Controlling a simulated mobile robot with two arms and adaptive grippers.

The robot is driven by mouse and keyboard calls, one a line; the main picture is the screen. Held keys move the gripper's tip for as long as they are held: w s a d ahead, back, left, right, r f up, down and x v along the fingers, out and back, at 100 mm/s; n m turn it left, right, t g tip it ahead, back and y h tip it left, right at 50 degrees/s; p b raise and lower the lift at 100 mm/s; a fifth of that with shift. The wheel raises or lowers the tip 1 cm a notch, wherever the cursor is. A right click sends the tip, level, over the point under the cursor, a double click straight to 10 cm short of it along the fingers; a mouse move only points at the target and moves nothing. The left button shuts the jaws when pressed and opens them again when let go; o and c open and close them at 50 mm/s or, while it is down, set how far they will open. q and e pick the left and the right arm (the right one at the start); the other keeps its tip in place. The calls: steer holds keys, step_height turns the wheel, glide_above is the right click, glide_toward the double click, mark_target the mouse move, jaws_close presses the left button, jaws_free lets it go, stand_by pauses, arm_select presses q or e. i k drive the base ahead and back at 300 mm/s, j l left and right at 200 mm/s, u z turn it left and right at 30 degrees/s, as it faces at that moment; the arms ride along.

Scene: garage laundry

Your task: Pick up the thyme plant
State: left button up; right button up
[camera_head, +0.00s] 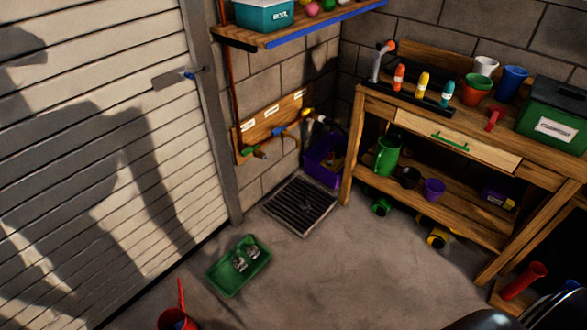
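I cannot make out a thyme plant in this view. Several pots stand on the wooden workbench (375,103) at the right: a reddish-orange pot with a green rim (475,92), a white pot (486,65) and a blue pot (512,82). No leaves show clearly in them. Neither of my grippers is in view. A dark, shiny rounded shape sits at the bottom right edge, too cut off to identify.
A green tray (225,287) with small silvery items lies on the floor, near a floor grate (300,207). A red watering can (177,320) stands at the bottom left. A purple bin (322,167) sits in the corner. The concrete floor in front of the bench is mostly clear.

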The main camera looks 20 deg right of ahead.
mark_target(303, 207)
steer(key=z, duration=0.75)
steer(key=i+j, duration=0.2)
steer(key=i, duration=0.25)
steer(key=i+j+z, duration=0.1)
steer(key=i, duration=0.3)
steer(key=j, duration=0.1)
